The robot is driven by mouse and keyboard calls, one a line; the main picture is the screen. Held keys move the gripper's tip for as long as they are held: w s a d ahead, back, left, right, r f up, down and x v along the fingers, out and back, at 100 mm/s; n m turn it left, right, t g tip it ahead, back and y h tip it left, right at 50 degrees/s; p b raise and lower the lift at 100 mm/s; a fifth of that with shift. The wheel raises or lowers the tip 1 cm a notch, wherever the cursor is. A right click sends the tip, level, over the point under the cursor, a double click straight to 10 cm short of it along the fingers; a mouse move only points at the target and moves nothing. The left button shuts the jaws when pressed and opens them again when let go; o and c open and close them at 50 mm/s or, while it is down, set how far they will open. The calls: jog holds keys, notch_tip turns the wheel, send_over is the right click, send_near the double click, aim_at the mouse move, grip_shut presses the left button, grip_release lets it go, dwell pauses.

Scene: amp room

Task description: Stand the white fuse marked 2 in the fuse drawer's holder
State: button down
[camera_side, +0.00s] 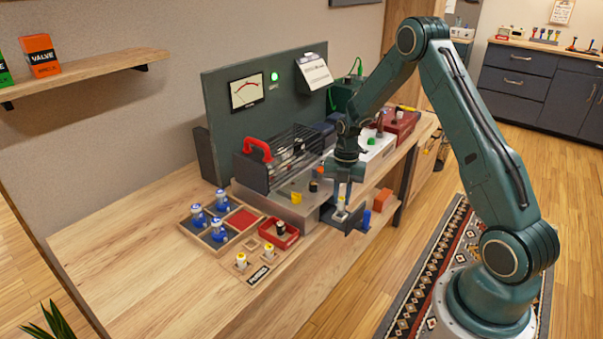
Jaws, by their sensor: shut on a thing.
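My gripper (342,196) points straight down over the open fuse drawer (353,219), at the front of the metal amp chassis (283,203). It is shut on a white fuse (340,208) with a yellowish band. The fuse is upright, with its lower end at the drawer; I cannot tell whether it is seated in the holder. Its number is too small to read. Two other white-and-yellow fuses stand in a wooden rack (250,270) at the front left: one on the left (241,260), one on the right (268,251).
A wooden tray (207,240) holds several blue-and-white parts. A red tray (279,235) with a dark part sits beside it. A blue object (366,220) and an orange block (383,200) are close to the drawer's right. The bench's left front (130,260) is clear.

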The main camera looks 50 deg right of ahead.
jog(key=shift+f, duration=1.45)
dwell(1.4)
jog(key=c, duration=1.2)
grip_release()
jog(key=shift+c, duration=0.2)
jog(key=shift+r, duration=0.1)
notch_tip(320, 180, up, 13)
jog(key=d, duration=0.2)
jog(key=shift+w+r, duration=0.2)
jog(key=shift+w, duration=0.2)
